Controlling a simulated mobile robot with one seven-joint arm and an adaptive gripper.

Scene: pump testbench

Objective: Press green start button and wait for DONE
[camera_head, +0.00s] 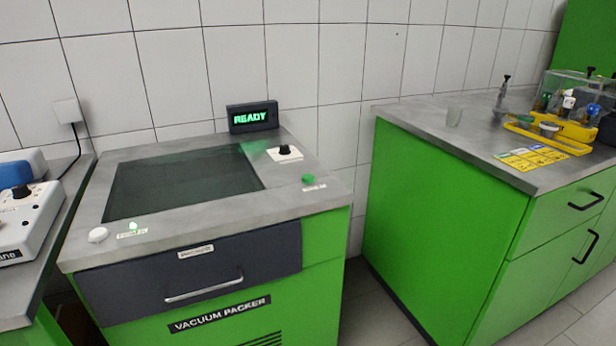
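The vacuum packer (215,210) stands in the middle of the camera_head view, with a grey top and a dark glass lid. Its small display (252,117) at the back reads READY in green letters. A green button (308,179) sits at the right front of the top, with a small label beside it that is too blurred to read surely. A white round button (98,235) and a lit green lamp (133,226) with a POWER label are at the left front. My gripper is not in view.
A black knob (284,150) on a white plate is behind the green button. A closed drawer (190,270) is in the packer's front. A green cabinet (445,200) stands at right, across a floor gap, bearing a yellow tray (550,137) and glassware. A white device (30,225) is at left.

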